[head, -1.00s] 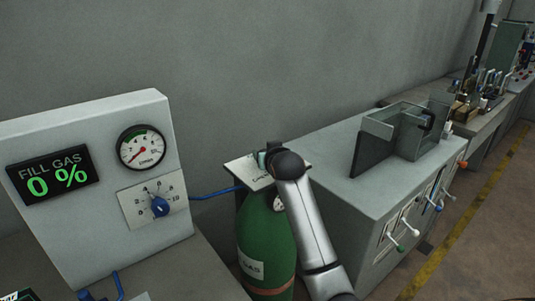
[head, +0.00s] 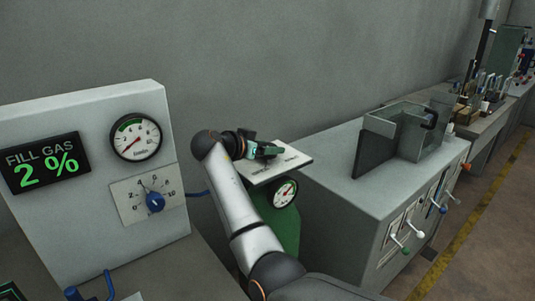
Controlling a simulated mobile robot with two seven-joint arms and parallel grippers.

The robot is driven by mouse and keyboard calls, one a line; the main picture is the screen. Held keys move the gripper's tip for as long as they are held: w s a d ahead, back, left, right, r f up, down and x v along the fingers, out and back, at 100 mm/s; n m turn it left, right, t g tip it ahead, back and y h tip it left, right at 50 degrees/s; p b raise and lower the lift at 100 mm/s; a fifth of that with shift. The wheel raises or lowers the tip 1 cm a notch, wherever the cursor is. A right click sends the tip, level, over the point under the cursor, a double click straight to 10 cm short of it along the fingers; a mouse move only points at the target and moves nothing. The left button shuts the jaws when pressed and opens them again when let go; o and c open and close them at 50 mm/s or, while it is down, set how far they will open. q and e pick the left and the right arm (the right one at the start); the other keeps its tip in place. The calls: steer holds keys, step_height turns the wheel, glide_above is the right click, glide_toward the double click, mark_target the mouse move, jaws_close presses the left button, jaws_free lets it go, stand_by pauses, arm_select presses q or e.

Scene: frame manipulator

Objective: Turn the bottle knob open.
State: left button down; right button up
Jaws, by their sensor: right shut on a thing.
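The green gas bottle (head: 289,227) stands between the grey panel and the bench on the right, partly behind my right arm. A white plate (head: 297,158) with small print sits over its top, and a round gauge (head: 285,193) shows below the plate. My right gripper (head: 268,150) is at the top of the plate, shut at the place of the bottle knob. The knob itself is hidden by the jaws or too small to make out. The display (head: 45,162) reads FILL GAS 2 %. My left gripper is out of view.
The panel (head: 90,245) carries a large gauge (head: 136,137) and a blue dial knob (head: 155,202). A blue hose runs from the panel toward the bottle. A grey bench (head: 335,170) with a glass-walled box (head: 376,150) stands close on the right.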

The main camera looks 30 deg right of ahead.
steer(key=shift+f+m+g+b, duration=0.15)
steer(key=shift+m+g+b, duration=0.25)
steer(key=shift+m+g, duration=0.3)
steer(key=shift+f+m+g+h+b, duration=0.1)
steer(key=shift+m+g+h+b, duration=0.2)
steer(key=shift+m+g+b, duration=0.45)
steer(key=o, duration=1.4)
steer(key=shift+g, duration=0.35)
steer(key=shift+c, duration=0.2)
steer(key=shift+a+r, duration=0.1)
steer(key=shift+r, duration=0.1)
steer(key=v, duration=0.7)
steer(key=shift+a, duration=0.2)
